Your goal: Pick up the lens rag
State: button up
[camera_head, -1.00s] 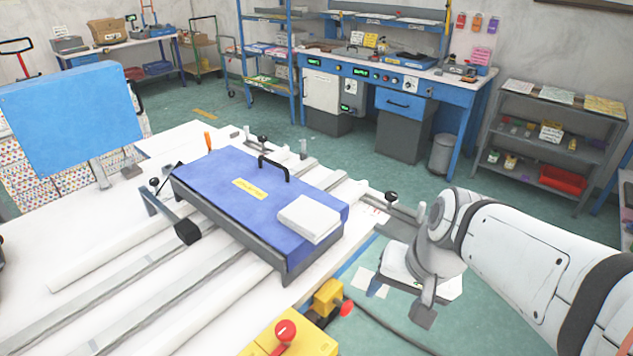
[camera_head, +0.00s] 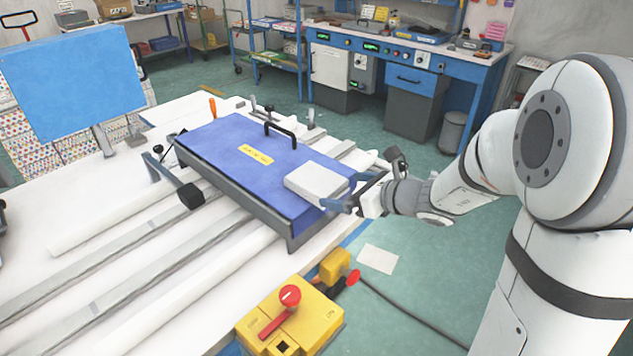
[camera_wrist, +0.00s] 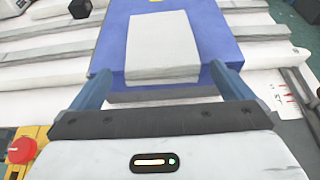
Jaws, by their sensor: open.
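The lens rag (camera_head: 317,181) is a folded white-grey pad lying flat on the right end of the blue lid (camera_head: 222,160). In the wrist view the rag (camera_wrist: 161,45) is ahead, between the two blue fingers. My gripper (camera_head: 335,193) is at the rag's right side, over the lid's right edge. In the wrist view my gripper (camera_wrist: 155,80) is open, with one finger on each side of the rag's near end. I cannot tell whether the fingers touch the rag. Nothing is held.
A black handle (camera_head: 280,130) stands up on the lid behind the rag. A yellow box with a red knob (camera_head: 290,296) stands at the front. White rails (camera_head: 120,225) run across the table to the left. A blue panel (camera_head: 75,82) stands at the back left.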

aim_at(334, 188)
jog(key=x, duration=0.6)
jog(key=shift+w+f+p, duration=0.1)
jog(key=shift+f+p, duration=0.05)
jog(key=shift+p, duration=0.15)
jog(key=shift+d, duration=0.1)
jog(key=shift+c, duration=0.2)
jog(key=c, duration=0.7)
